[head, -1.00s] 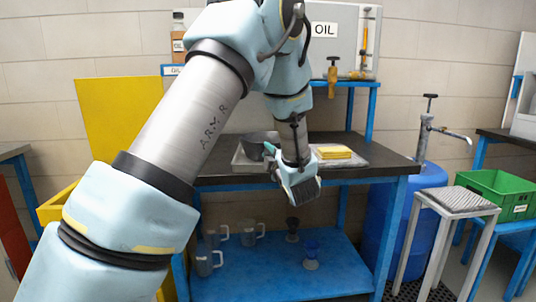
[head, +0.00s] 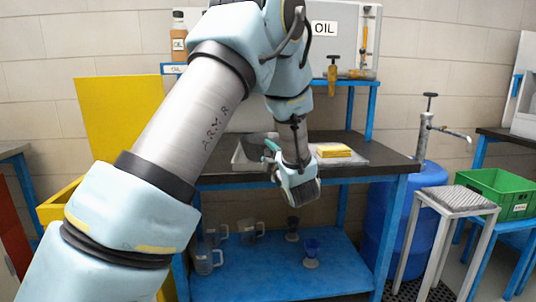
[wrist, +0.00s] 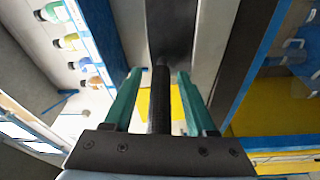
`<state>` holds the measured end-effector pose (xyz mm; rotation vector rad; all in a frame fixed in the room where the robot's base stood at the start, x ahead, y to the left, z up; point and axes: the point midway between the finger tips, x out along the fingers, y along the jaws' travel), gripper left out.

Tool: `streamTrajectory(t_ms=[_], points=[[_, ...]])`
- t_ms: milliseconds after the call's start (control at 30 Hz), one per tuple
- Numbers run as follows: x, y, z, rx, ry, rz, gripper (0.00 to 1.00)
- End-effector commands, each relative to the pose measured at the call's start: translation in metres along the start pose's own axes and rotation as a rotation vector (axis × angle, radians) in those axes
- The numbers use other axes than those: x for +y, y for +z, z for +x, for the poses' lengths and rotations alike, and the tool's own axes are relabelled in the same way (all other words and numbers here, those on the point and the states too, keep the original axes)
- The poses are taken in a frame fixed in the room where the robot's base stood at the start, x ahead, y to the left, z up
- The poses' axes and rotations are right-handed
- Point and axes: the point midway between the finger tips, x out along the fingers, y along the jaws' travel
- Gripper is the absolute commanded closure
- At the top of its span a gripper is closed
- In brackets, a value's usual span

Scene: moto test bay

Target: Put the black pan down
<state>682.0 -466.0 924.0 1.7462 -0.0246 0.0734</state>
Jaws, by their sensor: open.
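My gripper (wrist: 158,90) is open, with a teal finger on each side of a black handle (wrist: 160,105) in the wrist view. The handle stands apart from both fingers. It runs up to a dark surface that seems to be the black pan, but its outline is unclear. In the head view my gripper (head: 269,151) is over the left part of the bench, at a pale grey tray (head: 239,163). The pan cannot be made out clearly there; my gripper and wrist cover part of that area.
The dark bench top (head: 385,163) also holds a flat tray with a yellow block (head: 333,150). A blue shelf (head: 345,275) below carries several jugs and funnels. A blue drum (head: 376,235) and a stool (head: 458,200) stand to the right. A yellow panel (head: 115,125) is left.

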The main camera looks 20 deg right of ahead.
Motion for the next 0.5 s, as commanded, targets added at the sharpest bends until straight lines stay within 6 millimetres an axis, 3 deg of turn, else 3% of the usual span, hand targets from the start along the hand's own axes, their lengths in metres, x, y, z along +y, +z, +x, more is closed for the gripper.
streamTrajectory(t_ms=[167,500], points=[[0.001,0.001,-0.014,-0.002,0.000,0.000,0.42],[0.000,0.001,-0.085,-0.003,0.000,0.000,0.42]])
